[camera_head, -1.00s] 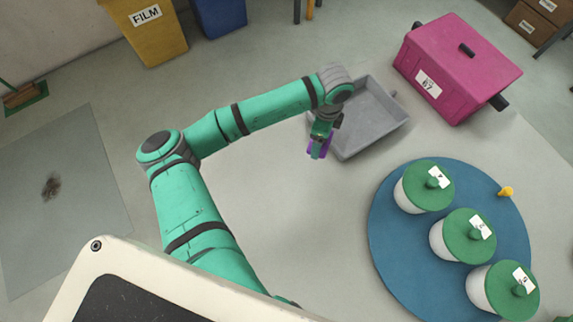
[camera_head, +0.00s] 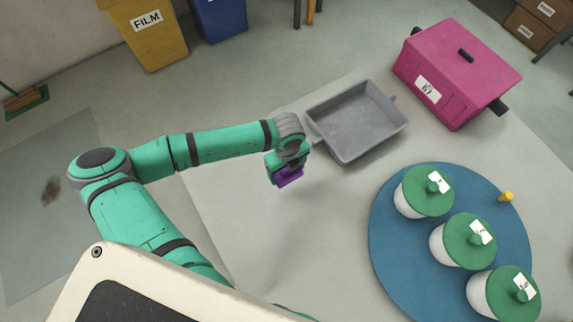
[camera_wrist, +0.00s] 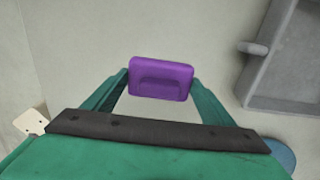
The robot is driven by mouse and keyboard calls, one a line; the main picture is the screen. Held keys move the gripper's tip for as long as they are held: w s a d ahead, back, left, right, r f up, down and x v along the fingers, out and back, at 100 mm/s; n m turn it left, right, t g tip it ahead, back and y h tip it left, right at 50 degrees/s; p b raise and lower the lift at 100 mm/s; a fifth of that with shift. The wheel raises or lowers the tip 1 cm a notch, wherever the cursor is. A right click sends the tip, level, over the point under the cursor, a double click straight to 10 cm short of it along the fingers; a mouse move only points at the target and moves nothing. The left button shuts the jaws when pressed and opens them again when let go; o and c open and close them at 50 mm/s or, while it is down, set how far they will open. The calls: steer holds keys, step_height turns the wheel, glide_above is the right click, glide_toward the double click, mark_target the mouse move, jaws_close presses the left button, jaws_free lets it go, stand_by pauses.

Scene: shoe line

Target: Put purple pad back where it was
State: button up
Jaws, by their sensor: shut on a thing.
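The purple pad (camera_head: 290,177) is a small block with rounded corners. My gripper (camera_head: 284,168) is shut on it and holds it over the left part of the pale table, left of the grey tray. In the wrist view the purple pad (camera_wrist: 160,78) sits between the two green fingers of my gripper (camera_wrist: 160,88). Its height above the table is hard to tell.
The empty grey tray (camera_head: 341,156) lies right of my gripper. A blue round mat (camera_head: 388,262) bears several white jars with green lids and a yellow peg (camera_head: 506,196). A pink box (camera_head: 478,70) stands at the back right. The table's middle is clear.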

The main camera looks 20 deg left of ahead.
steer(key=w+f, duration=0.1)
steer(key=f, duration=0.1)
steer(key=w+a+f, duration=0.1)
steer(key=w+f, duration=0.1)
steer(key=w+a+f, duration=0.1)
steer(key=w+f, duration=0.1)
steer(key=shift+w+f, duration=0.1)
steer(key=shift+f, duration=1.55)
steer(key=o, duration=1)
steer(key=shift+f, duration=0.15)
